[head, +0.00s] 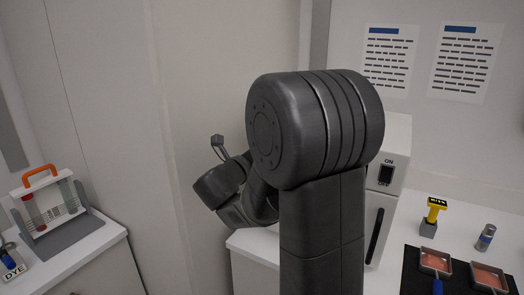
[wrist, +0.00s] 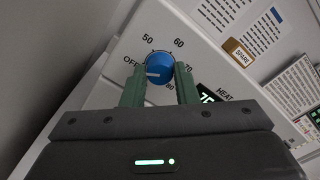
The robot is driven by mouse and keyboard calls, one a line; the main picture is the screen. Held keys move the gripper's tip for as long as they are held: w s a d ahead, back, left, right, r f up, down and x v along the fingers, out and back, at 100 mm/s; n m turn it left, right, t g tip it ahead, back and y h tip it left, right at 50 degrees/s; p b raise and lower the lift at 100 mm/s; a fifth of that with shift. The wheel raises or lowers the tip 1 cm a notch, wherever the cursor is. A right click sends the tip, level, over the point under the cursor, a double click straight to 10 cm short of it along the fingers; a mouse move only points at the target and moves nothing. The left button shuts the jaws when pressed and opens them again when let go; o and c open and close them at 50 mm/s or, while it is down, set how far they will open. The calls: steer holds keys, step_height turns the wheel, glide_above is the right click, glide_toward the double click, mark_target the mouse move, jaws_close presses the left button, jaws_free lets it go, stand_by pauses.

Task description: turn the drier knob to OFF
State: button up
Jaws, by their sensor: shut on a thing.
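The drier knob (wrist: 159,64) is round and blue and sits on a white panel in the wrist view. Labels OFF, 50, 60, 70 and 80 run around it. A white mark on the knob points left, toward the OFF side; whether it lines up exactly with OFF I cannot tell. My gripper (wrist: 159,75) has its two green fingers on either side of the knob, shut on it. In the head view my arm covers much of the middle, and the knob does not show.
Beside the knob are a dark display (wrist: 207,94) marked HEAT and a SPARE tag (wrist: 238,53). In the head view, a white unit with an ON switch (head: 385,174) stands right of my arm. A yellow-topped stamp (head: 433,215) and a test-tube rack (head: 50,207) stand on counters.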

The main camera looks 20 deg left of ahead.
steer(key=shift+f, duration=0.15)
steer(key=o, duration=1)
steer(key=shift+s, duration=0.1)
steer(key=s+a+b, duration=0.1)
steer(key=s+b, duration=0.1)
steer(key=s, duration=1.1)
steer(key=shift+s, duration=0.3)
steer(key=shift+w, duration=0.1)
steer(key=w+d+p, duration=0.1)
steer(key=w+p, duration=0.1)
steer(key=w, duration=1.1)
steer(key=shift+w, duration=0.35)
